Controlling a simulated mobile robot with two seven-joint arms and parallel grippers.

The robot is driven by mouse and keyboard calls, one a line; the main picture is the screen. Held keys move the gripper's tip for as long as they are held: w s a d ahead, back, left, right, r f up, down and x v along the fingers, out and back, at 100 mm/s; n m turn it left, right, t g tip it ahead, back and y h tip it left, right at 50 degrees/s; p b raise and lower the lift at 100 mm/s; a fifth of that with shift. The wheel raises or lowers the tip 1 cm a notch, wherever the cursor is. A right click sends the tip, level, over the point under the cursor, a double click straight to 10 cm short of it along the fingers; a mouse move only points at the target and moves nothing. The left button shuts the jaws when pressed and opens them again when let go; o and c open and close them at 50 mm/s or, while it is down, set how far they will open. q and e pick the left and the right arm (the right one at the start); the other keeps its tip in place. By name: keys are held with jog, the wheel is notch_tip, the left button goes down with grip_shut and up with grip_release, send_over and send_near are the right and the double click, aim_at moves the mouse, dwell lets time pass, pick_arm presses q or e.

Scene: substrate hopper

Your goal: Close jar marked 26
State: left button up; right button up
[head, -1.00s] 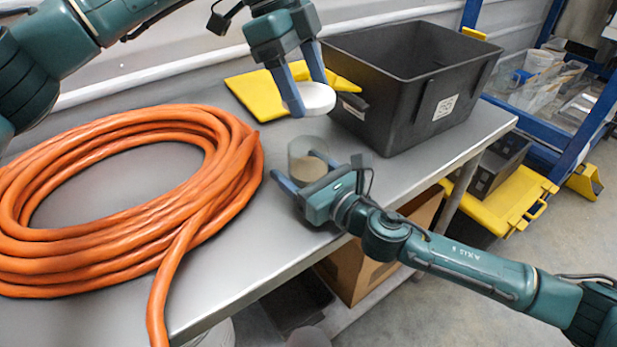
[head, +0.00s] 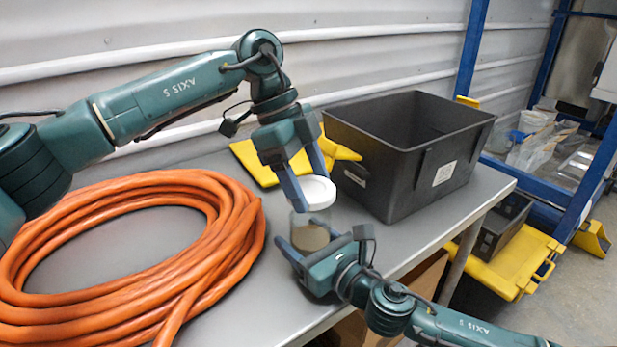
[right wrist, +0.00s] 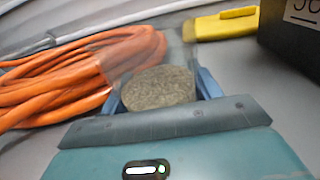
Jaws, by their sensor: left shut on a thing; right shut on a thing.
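My left gripper (head: 312,193) is shut on a round white lid (head: 318,190) and holds it roughly level over the jar. The clear jar (head: 308,220) is upright, with brown substrate inside. The lid is just above the jar's mouth and a little to the right of it in the head view; I cannot tell whether they touch. My right gripper (head: 310,247) is shut around the jar low down, near the table's front edge. In the right wrist view, the substrate (right wrist: 158,88) shows between the blue fingers. No number is readable on the jar.
A thick orange hose coil (head: 235,240) fills the left of the grey table (head: 245,315). A black bin (head: 400,170) with a white label stands behind and right of the jar. A yellow piece (head: 250,160) lies behind the lid. Some bare table lies between jar and bin.

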pick_arm(q)
jog(key=shift+f, duration=0.35)
jog(key=shift+f, duration=0.9)
jog(key=shift+f, duration=0.6)
